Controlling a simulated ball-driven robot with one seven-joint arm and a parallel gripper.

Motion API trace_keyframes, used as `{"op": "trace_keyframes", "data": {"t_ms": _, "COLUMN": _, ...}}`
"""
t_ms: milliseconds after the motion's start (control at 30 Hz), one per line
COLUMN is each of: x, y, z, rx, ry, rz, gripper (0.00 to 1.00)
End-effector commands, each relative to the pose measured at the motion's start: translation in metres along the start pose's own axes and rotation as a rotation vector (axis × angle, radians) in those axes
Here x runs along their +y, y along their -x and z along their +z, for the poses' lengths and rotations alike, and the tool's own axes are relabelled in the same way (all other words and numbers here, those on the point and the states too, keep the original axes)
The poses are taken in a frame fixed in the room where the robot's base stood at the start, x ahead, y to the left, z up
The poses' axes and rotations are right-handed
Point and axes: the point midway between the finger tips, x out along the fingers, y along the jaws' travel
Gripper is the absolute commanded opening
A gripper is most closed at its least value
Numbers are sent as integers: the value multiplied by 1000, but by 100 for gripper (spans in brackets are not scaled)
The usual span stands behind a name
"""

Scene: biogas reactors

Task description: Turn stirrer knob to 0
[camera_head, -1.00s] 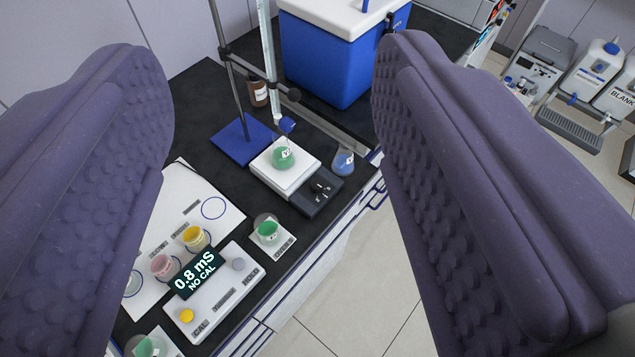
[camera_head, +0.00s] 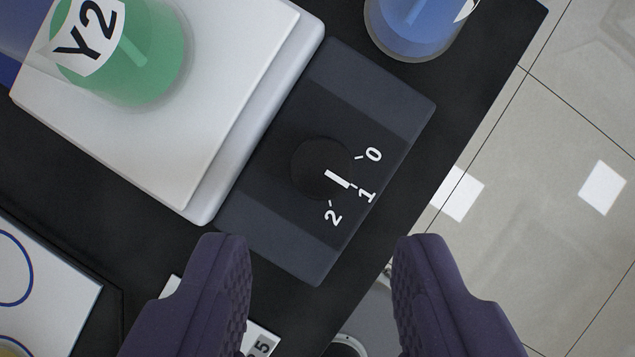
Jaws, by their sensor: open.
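The stirrer knob (camera_head: 318,167) is a round black dial on the dark control panel (camera_head: 312,256) of the stirrer. Its white pointer line aims at the 1 mark, between 0 on the upper right and 2 on the lower left. The stirrer's white plate (camera_head: 215,130) carries a flask (camera_head: 150,70) of green liquid labelled Y2. My gripper (camera_head: 322,262) is open and empty. Its two purple fingers show at the bottom of the view, one on each side below the knob, apart from it.
A flask of blue liquid (camera_head: 415,22) stands just beyond the panel's upper end. The black bench edge runs diagonally on the right, with tiled floor (camera_head: 560,120) below. A white sheet (camera_head: 50,290) lies at lower left.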

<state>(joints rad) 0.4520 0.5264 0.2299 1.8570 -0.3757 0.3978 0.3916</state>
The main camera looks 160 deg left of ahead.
Motion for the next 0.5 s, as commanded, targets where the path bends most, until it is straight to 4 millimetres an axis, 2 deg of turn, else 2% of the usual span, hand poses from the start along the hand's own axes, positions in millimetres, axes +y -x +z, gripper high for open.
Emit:
{"op": "trace_keyframes", "data": {"t_ms": 300, "x": 0, "y": -53, "z": 3, "rx": -4, "ry": -1, "rz": -1, "gripper": 45}}
{"op": "trace_keyframes", "data": {"t_ms": 500, "x": 0, "y": -75, "z": 2, "rx": -3, "ry": -1, "rz": -1, "gripper": 45}}
